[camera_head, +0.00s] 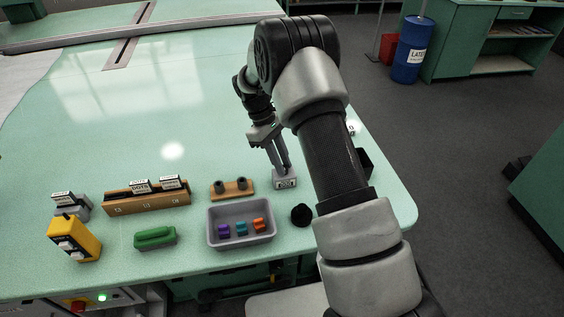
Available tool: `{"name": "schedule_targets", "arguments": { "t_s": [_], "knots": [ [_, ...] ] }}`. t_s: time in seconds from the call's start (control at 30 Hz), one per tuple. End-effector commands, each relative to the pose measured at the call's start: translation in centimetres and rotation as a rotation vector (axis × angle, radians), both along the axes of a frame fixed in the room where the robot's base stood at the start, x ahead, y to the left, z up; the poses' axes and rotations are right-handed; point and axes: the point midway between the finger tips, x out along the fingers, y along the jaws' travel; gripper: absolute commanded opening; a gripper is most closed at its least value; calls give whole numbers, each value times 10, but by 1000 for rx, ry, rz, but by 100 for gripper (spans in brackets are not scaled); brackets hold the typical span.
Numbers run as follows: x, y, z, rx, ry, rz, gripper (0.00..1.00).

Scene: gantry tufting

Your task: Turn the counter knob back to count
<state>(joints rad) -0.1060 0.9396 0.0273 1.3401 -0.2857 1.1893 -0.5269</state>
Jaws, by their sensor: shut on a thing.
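The counter (286,183) is a small grey box with a display on its front face, standing on the green tabletop in the head view. My gripper (284,170) reaches down to its top, with both fingertips close together there. It is shut on the knob, which is mostly hidden between the fingertips. The knob's angle and the digits on the display are too small to read.
A grey tray (241,244) with purple, blue and orange pieces stands in front. A black round object (301,214) is close by the counter. A wooden block (232,190) with two dark pegs stands left.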

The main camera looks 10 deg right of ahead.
Motion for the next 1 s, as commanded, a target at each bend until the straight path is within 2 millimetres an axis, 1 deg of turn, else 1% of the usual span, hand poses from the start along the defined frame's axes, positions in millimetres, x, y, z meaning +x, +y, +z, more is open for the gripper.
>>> {"name": "schedule_targets", "arguments": {
  "t_s": [0.1, 0.13, 0.2, 0.23, 0.5, 0.63, 0.77, 1.0],
  "knots": [
    [1, 0, 0, 1, -2, 1, 0],
    [1, 0, 0, 1, -2, 1, 23],
    [1, 0, 0, 0, -1, 0, 35],
    [1, 0, 0, 0, -1, 0, 38],
    [0, 0, 1, 0, 0, -1, 38],
    [3, 3, 8, 1, -2, -1, 38],
    [9, 8, 29, 1, -4, 0, 38],
    [25, 25, 83, 2, -5, 1, 38]
  ]
}}
